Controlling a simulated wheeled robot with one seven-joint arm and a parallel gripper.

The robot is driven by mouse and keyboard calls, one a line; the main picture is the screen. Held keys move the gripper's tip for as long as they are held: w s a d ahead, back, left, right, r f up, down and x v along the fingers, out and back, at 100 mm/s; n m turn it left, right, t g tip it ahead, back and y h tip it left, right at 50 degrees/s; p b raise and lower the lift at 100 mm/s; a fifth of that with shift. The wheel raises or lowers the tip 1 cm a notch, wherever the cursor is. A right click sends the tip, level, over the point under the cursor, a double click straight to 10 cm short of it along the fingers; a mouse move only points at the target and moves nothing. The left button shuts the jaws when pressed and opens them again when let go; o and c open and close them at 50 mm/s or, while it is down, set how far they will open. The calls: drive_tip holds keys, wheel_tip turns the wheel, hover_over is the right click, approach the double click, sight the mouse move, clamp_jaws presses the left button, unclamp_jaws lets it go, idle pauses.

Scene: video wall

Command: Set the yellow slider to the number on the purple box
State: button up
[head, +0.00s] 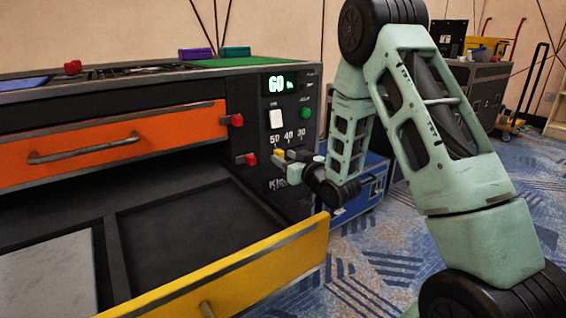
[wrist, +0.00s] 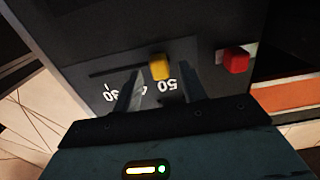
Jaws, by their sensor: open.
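The yellow slider (wrist: 159,66) sits on the dark front panel at the 50 end of its slot, by the mark 50 (wrist: 167,85). In the head view the yellow slider (head: 279,154) is below the row 50, 40, 30. My gripper (wrist: 161,71) is open, with one finger on each side of the slider; I cannot tell whether either touches it. In the head view my gripper (head: 290,158) is at the panel, partly hiding the slot. The purple box (head: 196,54) lies on top of the cabinet at the back; no number is readable on it.
A lit display (head: 279,83) reads 60 above a white switch (head: 275,118) and a green button (head: 306,113). The yellow-fronted drawer (head: 250,265) stands open below. A teal box (head: 235,51) lies beside the purple one.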

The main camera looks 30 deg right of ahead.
sight(289, 148)
drive_tip(key=shift+w, duration=0.85)
drive_tip(key=shift+c, duration=0.3)
clamp_jaws()
drive_tip(key=shift+w+d, duration=0.1)
drive_tip(key=shift+d, duration=2.4)
drive_tip(key=shift+o, duration=0.3)
unclamp_jaws()
